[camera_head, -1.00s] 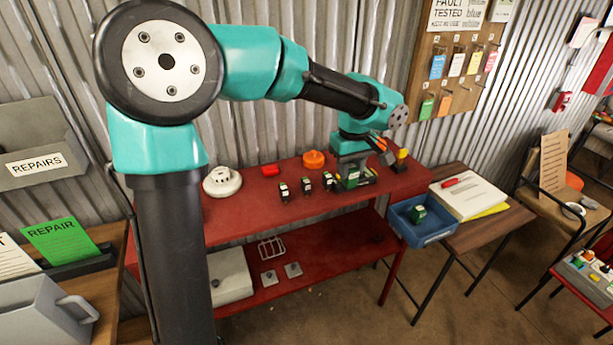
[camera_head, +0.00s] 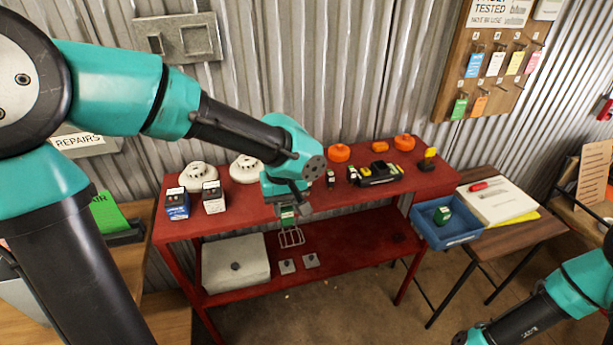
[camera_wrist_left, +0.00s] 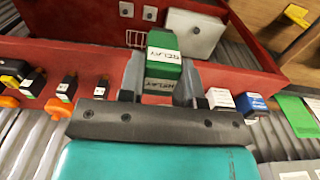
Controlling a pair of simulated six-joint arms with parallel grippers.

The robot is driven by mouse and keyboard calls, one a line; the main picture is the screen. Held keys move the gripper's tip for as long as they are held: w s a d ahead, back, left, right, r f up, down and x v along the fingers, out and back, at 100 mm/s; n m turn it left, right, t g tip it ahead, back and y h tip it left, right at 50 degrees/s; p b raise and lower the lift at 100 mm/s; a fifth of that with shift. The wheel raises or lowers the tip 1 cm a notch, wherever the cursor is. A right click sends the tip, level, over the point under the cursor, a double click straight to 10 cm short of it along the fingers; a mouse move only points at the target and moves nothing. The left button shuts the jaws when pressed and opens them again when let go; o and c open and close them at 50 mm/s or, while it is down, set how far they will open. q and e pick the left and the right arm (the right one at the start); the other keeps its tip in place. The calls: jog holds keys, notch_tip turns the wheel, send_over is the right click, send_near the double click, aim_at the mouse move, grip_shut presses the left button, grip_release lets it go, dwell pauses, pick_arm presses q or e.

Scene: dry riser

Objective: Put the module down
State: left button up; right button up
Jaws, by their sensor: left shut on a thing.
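My left gripper (camera_head: 287,208) is shut on a green module (camera_head: 287,213) near the front edge of the red bench (camera_head: 228,225). Another green module (camera_head: 442,215) lies in a blue tray (camera_head: 450,235) at the right. My right arm shows at the lower right, but its gripper is outside the picture.
Blue-labelled (camera_head: 177,203) and white-labelled (camera_head: 213,197) blocks and two white detectors (camera_head: 197,176) stand left of my gripper. A black-and-yellow base (camera_head: 380,175), small dark parts (camera_head: 331,178) and orange domes (camera_head: 339,153) are to its right. A lower shelf holds a pale box (camera_head: 236,266).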

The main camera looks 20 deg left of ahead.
pick_arm(q)
jog(key=w+a, duration=0.2)
jog(key=w, duration=0.2)
jog(key=w+a+f, duration=0.1)
jog(key=w+a, duration=0.2)
jog(key=w, duration=0.2)
jog(key=w+a, duration=0.3)
jog(key=w, duration=0.1)
jog(key=shift+w+a+f, duration=0.15)
jog(key=shift+w+f, duration=0.1)
jog(key=shift+w, duration=0.15)
jog(key=shift+f, duration=1.75)
jog(key=shift+f, duration=0.15)
jog(key=o, duration=1)
